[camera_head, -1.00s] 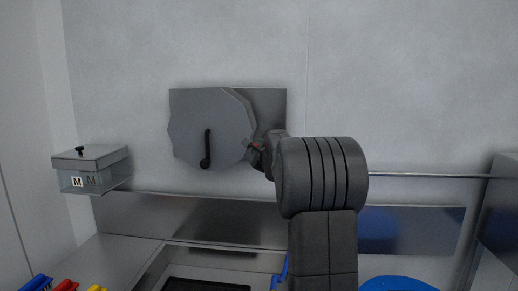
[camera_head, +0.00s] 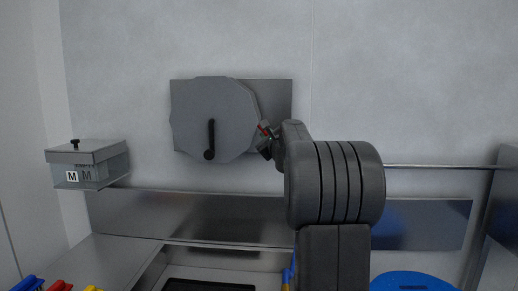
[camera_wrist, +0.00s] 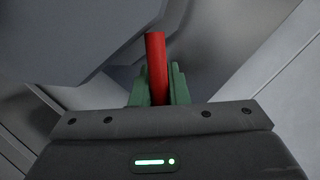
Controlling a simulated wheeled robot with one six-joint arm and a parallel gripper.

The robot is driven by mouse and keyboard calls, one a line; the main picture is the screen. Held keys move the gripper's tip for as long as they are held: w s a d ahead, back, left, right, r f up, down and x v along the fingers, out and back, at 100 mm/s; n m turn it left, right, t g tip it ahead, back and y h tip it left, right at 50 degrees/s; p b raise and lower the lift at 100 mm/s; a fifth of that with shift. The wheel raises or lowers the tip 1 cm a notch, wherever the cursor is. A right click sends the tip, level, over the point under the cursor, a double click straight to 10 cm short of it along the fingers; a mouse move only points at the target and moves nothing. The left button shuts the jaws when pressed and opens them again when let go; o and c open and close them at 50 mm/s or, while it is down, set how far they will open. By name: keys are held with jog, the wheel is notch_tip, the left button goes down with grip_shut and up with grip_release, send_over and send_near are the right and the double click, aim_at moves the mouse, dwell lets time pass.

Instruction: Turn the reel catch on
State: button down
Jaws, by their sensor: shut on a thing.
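A grey many-sided reel (camera_head: 190,110) with a black crank handle (camera_head: 210,138) is mounted on a metal plate (camera_head: 275,98) on the wall. The reel catch is a red lever (camera_wrist: 156,62); in the head view only a small red bit (camera_head: 264,129) shows at the reel's right edge. My gripper (camera_wrist: 153,88) has green fingers shut on the red lever, one on each side. In the head view my gripper (camera_head: 267,141) is beside the reel's right side, partly hidden by my arm. The lever's base is hidden.
A lidded box (camera_head: 88,160) marked M stands on the left of the wall. A metal rail (camera_head: 440,166) runs along the right. Below are a sink edge (camera_head: 150,268), a blue round lid (camera_head: 410,281) and coloured handles (camera_head: 60,286) at the lower left.

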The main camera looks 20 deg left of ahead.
jog(key=d+m+t+b, duration=0.1)
jog(key=m+b, duration=0.2)
jog(key=m+t+h+b, duration=0.1)
jog(key=m+b, duration=0.1)
jog(key=m, duration=0.1)
jog(key=d+r+m+t+b, duration=0.1)
jog(key=m+b, duration=0.2)
jog(key=m, duration=0.1)
jog(key=shift+w+d+t+h+b, duration=0.3)
jog(key=shift+w+d+t, duration=0.05)
jog(key=shift+w+t, duration=0.05)
jog(key=c, duration=1.4)
grip_release()
jog(key=shift+d+r, duration=0.1)
jog(key=shift+s+d+f+b, duration=0.15)
jog(key=shift+s+f+b, duration=0.1)
jog(key=shift+s+b, duration=0.15)
jog(key=b+v, duration=0.5)
jog(key=v, duration=0.8)
jog(key=shift+b, duration=0.3)
jog(key=shift+r, duration=0.15)
